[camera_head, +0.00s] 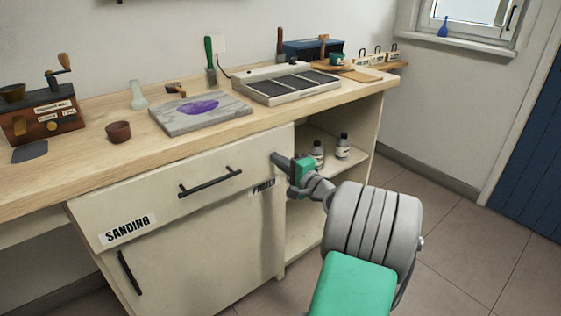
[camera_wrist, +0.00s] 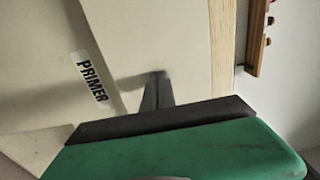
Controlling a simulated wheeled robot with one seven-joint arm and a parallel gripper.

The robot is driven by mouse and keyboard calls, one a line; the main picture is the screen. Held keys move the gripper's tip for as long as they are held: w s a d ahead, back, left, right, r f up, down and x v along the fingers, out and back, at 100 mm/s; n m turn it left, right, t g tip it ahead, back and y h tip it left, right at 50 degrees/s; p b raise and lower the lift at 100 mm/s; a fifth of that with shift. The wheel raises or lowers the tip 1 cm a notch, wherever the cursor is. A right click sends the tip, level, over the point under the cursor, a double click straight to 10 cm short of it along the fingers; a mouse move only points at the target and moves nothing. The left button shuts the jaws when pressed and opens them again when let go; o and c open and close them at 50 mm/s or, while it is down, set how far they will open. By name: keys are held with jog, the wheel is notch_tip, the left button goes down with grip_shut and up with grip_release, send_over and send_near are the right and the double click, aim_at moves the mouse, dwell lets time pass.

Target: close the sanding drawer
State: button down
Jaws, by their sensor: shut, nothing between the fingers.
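The sanding drawer (camera_head: 165,195) is the upper front of the cream cabinet, with a black bar handle (camera_head: 210,182) and a SANDING label at its lower left. Its front looks close to flush with the cabinet; any small gap is hard to tell. My gripper (camera_head: 275,158) is shut and empty at the right end of the drawer front. In the wrist view, the narrow dark fingers (camera_wrist: 158,82) point at the cream drawer front (camera_wrist: 150,40), with their tips at or very near it. Whether they touch is unclear.
A cabinet door (camera_head: 190,260) with a PRIMER label (camera_wrist: 90,77) is below the drawer. Open shelves with bottles (camera_head: 343,147) lie right of my gripper. The wooden worktop (camera_head: 75,160) above holds a slab (camera_head: 200,112), a tray and tools. The floor at right is clear.

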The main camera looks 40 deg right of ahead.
aim_at(269, 151)
jog(key=w+p, duration=0.2)
jog(key=w, duration=0.2)
jog(key=shift+w+a+r, duration=0.1)
jog(key=shift+w+a, duration=0.05)
jog(key=shift+w, duration=0.2)
jog(key=shift+r, duration=0.15)
jog(key=shift+r, duration=0.1)
